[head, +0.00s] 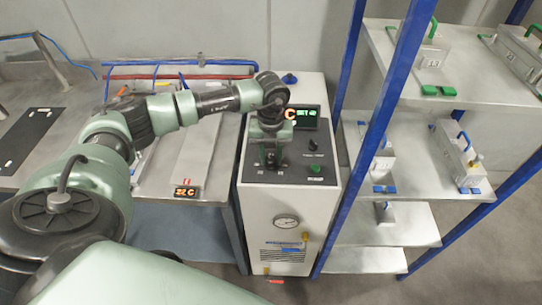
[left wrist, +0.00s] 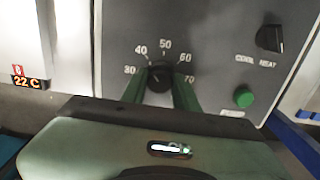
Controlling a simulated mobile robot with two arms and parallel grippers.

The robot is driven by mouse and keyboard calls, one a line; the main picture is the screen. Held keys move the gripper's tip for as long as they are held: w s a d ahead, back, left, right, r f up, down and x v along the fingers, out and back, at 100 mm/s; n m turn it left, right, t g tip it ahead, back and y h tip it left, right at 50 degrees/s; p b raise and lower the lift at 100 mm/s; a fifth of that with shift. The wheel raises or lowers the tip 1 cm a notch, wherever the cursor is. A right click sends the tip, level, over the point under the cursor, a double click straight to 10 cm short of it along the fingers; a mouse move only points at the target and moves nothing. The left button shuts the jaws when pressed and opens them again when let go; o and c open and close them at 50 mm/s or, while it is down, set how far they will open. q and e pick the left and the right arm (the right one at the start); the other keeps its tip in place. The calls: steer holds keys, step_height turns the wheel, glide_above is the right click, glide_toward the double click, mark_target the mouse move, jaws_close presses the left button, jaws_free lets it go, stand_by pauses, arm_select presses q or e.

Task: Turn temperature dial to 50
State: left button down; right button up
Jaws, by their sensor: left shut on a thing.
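The temperature dial (left wrist: 159,79) is a black round knob on the grey control panel (left wrist: 112,28), with a scale marked 30, 40, 50, 60 and 70 around it. Its pointer is hard to make out; it seems to lie toward the 40 side. My left gripper (left wrist: 160,86) has its two green fingers on either side of the dial, shut on it. In the head view my left gripper (head: 268,158) reaches down onto the panel from above and hides the dial. The green display (head: 306,117) shows SET and a number starting with 4, partly covered by my wrist. My right gripper is out of view.
A black switch (left wrist: 270,39) labelled COOL and HEAT and a green button (left wrist: 243,97) sit right of the dial. A small 22 C readout (head: 187,192) stands on the bench at left. A blue-framed shelf (head: 380,100) stands close on the right.

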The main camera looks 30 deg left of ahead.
arm_select(q)
steer(key=m+b, duration=0.3)
steer(key=shift+f+m, duration=0.15)
steer(key=shift+m, duration=0.15)
steer(key=m+b, duration=0.2)
steer(key=m, duration=0.1)
steer(key=shift+b, duration=0.3)
steer(key=shift+r+m+b, duration=0.2)
steer(key=shift+m+b, duration=0.5)
steer(key=shift+m, duration=0.4)
steer(key=c, duration=1.1)
jaws_free()
steer(key=shift+o, duration=0.2)
